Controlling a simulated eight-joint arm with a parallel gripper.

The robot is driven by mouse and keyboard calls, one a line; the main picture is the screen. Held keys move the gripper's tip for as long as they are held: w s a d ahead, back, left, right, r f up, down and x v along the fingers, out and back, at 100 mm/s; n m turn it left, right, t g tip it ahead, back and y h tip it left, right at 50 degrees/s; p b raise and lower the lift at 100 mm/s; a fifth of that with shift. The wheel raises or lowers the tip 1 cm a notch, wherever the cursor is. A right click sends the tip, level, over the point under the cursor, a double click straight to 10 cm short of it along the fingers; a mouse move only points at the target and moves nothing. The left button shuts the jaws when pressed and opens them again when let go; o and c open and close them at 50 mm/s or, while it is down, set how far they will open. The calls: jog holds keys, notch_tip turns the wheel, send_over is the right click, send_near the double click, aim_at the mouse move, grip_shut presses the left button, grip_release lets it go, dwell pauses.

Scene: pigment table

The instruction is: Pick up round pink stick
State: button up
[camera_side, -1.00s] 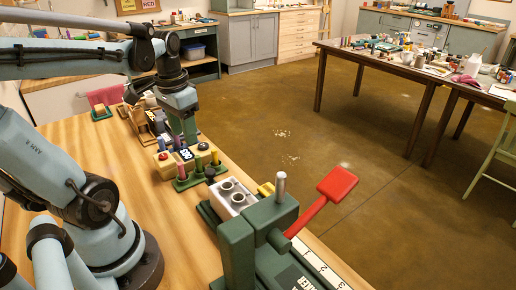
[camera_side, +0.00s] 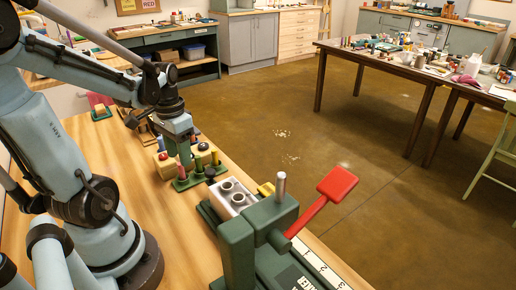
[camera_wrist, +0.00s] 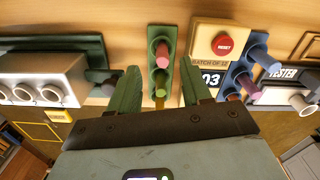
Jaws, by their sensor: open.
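The round pink stick (camera_wrist: 163,52) stands in a green rack (camera_wrist: 152,36) in the wrist view, with an olive stick (camera_wrist: 160,91) in the same rack nearer to me. In the side view the pink stick (camera_side: 180,170) is at the near-left end of the green rack (camera_side: 196,182). My gripper (camera_wrist: 159,90) is open and empty, one finger on each side of the rack in the wrist view. In the side view my gripper (camera_side: 185,160) hangs low over the rack area; whether its fingers touch anything is unclear.
A silver block with holes (camera_wrist: 45,80) is at left. A press with a red lever (camera_side: 337,184) stands at the front.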

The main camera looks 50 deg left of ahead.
aim_at(179, 164)
jog(key=shift+s+a+f, duration=0.1)
jog(key=shift+a+f, duration=0.05)
jog(key=shift+f, duration=2.35)
grip_shut()
